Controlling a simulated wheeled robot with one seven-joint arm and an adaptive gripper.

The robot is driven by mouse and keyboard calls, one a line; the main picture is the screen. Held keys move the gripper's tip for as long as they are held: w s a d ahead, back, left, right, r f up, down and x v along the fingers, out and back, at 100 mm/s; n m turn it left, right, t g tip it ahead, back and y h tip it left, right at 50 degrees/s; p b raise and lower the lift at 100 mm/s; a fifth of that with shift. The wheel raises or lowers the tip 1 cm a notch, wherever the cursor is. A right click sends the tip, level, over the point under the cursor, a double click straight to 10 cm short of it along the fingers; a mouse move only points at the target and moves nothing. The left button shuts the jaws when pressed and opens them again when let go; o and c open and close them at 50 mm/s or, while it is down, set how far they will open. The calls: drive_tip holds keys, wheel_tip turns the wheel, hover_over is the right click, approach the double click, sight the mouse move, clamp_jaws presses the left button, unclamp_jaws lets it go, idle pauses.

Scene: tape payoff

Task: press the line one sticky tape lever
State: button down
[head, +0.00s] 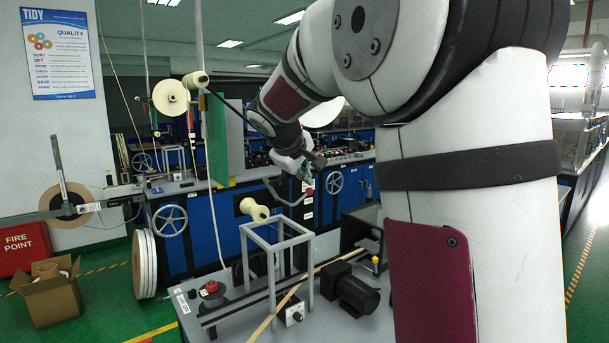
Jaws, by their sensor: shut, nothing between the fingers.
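My gripper (307,172) is small and far off in the head view, at the end of my arm, above the blue machine bench. It is shut with nothing held, and part of it blends into the dark bench behind. A brown tape roll (70,188) sits on a grey bar mechanism at the far left. An upright grey bar (57,158) there looks like a lever. I cannot tell for sure which part is the line one sticky tape lever. My gripper is well to the right of that mechanism, apart from it.
A table (190,318) in front carries a grey frame (262,236), a black motor (357,292) and a red button (211,286). Blue cabinets (215,225) with handwheels stand behind. A cardboard box (50,295) and a white reel (144,263) stand on the floor at left.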

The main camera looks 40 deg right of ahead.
drive_tip(key=v, duration=1.2)
drive_tip(key=s+a+f+y, duration=0.2)
drive_tip(key=s+a+f, duration=0.3)
drive_tip(key=s, duration=0.4)
drive_tip(key=s+a+f+m+y, duration=0.1)
drive_tip(key=s+a+f+y, duration=0.2)
drive_tip(key=s+a+f, duration=0.3)
drive_tip(key=s+a+f+m+y, duration=0.1)
drive_tip(key=s+a+f, duration=0.4)
drive_tip(key=s, duration=0.7)
drive_tip(key=shift+a+f+y, duration=0.35)
drive_tip(key=shift+f+y, duration=0.35)
drive_tip(key=shift+y, duration=0.2)
drive_tip(key=shift+w, duration=0.1)
